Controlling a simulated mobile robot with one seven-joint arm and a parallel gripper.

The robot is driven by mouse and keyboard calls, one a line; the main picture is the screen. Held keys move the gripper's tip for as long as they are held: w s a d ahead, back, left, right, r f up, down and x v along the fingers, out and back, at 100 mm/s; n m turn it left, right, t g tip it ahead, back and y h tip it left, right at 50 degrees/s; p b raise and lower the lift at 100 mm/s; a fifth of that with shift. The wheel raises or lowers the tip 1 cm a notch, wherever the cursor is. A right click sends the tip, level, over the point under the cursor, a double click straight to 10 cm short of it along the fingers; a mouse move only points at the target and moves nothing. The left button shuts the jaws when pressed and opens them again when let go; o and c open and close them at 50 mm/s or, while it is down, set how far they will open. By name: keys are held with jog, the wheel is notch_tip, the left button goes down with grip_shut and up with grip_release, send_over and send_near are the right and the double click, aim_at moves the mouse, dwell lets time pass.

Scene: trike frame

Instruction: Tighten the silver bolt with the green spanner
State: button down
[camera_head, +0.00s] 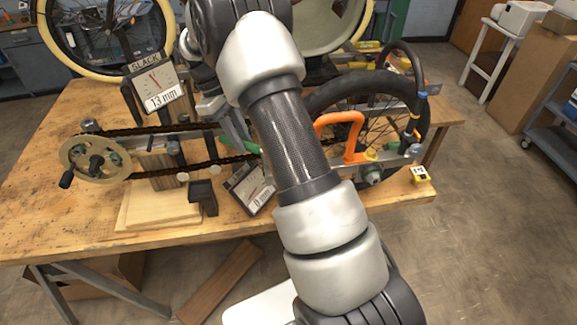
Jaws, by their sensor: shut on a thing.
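My gripper (238,130) reaches down over the middle of the workbench, beside the chain, partly hidden behind my own arm. It is shut on the green spanner (226,140), of which only short green parts show. A silver bolt or nut (372,176) shows at the wheel's axle, to the right of my arm. I cannot tell whether this is the task's silver bolt, and my arm hides much of the frame between. Contact between the spanner and any bolt cannot be seen.
The wooden workbench (60,215) carries a chain and crank (95,160), a slack gauge (158,85) reading 13 mm, a tilted second gauge (250,188) and a black-tyred wheel (418,115). An orange handle (340,132) stands by the wheel. The bench's front left is clear.

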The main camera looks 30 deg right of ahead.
jog(key=shift+r, duration=3.15)
